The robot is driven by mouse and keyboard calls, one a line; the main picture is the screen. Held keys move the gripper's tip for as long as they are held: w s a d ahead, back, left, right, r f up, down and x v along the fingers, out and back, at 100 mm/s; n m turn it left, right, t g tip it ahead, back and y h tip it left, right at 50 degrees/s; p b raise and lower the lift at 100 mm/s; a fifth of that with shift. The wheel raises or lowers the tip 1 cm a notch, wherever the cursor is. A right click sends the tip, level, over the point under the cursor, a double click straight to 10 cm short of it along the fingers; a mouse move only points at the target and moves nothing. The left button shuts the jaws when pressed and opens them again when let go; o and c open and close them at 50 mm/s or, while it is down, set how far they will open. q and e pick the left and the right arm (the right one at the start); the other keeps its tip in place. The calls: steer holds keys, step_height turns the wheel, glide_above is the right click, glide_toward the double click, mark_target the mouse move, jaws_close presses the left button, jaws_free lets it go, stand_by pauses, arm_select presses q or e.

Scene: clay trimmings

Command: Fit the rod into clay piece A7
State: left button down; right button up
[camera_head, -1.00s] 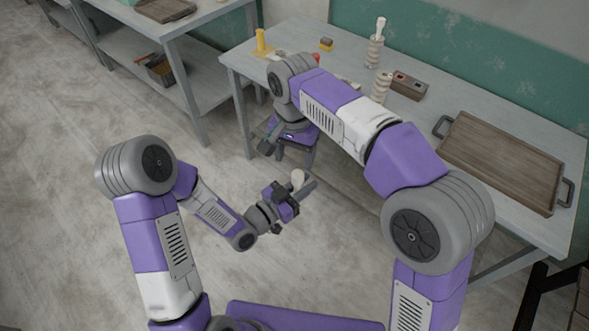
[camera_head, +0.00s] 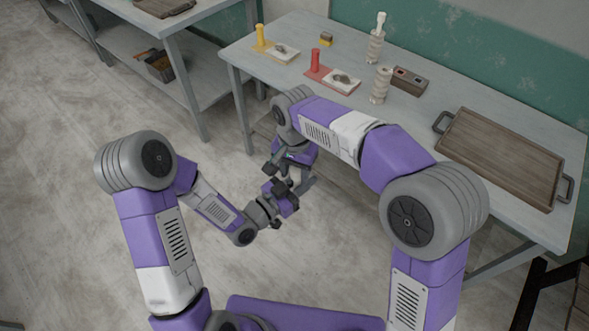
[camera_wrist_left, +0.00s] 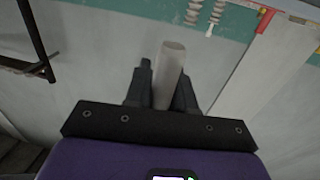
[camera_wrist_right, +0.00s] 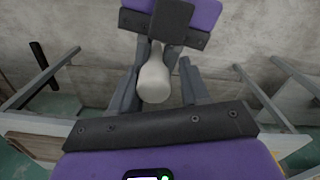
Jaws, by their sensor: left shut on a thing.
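My left gripper (camera_wrist_left: 165,95) is shut on a pale, smooth rod-like piece (camera_wrist_left: 170,62); whether this is the rod or a clay piece I cannot tell. The piece stands up out of the jaws. My right gripper (camera_wrist_right: 160,75) is close above my left gripper in the head view (camera_head: 275,192). Its fingers stand on both sides of the same pale piece (camera_wrist_right: 154,82), with a gap on the right side. No A7 label is readable. On the table, a ringed pale piece (camera_head: 380,86) stands alone, and another (camera_head: 375,48) has a white rod (camera_head: 381,22) upright in its top.
The table (camera_head: 450,105) also holds a brown box (camera_head: 409,82), a wooden tray (camera_head: 500,160), a red cylinder (camera_head: 315,62), a yellow cylinder (camera_head: 260,36) and a small yellow block (camera_head: 326,39). My grippers are in front of the table, over open floor. A shelf (camera_head: 135,60) is at left.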

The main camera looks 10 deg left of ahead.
arm_select(q)
steer(key=shift+d, duration=0.15)
arm_select(e)
steer(key=shift+a, duration=0.15)
steer(key=c, duration=0.7)
arm_select(q)
steer(key=c, duration=1)
jaws_free()
steer(key=shift+s, duration=0.1)
arm_select(e)
jaws_close()
arm_select(q)
steer(key=shift+o, duration=0.7)
steer(key=shift+f, duration=0.1)
